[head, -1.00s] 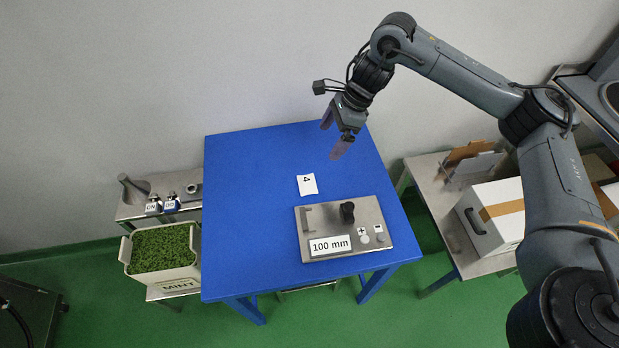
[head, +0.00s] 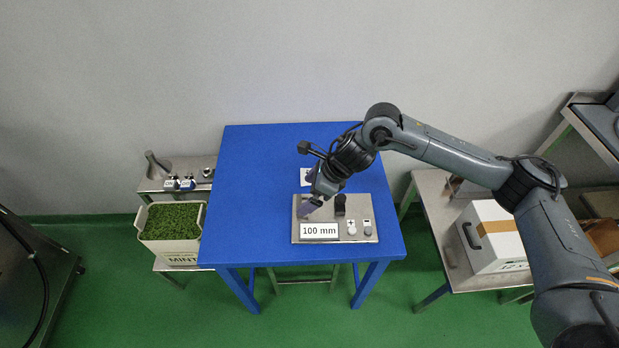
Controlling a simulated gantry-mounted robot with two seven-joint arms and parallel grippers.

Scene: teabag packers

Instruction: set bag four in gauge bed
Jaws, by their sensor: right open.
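The white bag marked 4 in the earlier frame (head: 304,176) lies on the blue table (head: 250,190), just behind the gauge; my right gripper partly covers it and its number does not show now. The gauge (head: 372,207) is a flat grey metal plate with a 100 mm label (head: 319,231), a black knob (head: 340,204) and two small buttons. My left gripper is not in view.
A mint tub (head: 171,234) and a steel side table (head: 150,185) with small items stand at the left. A white box with a brown stripe (head: 490,240) sits on a steel table at the right. The table's left half is clear.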

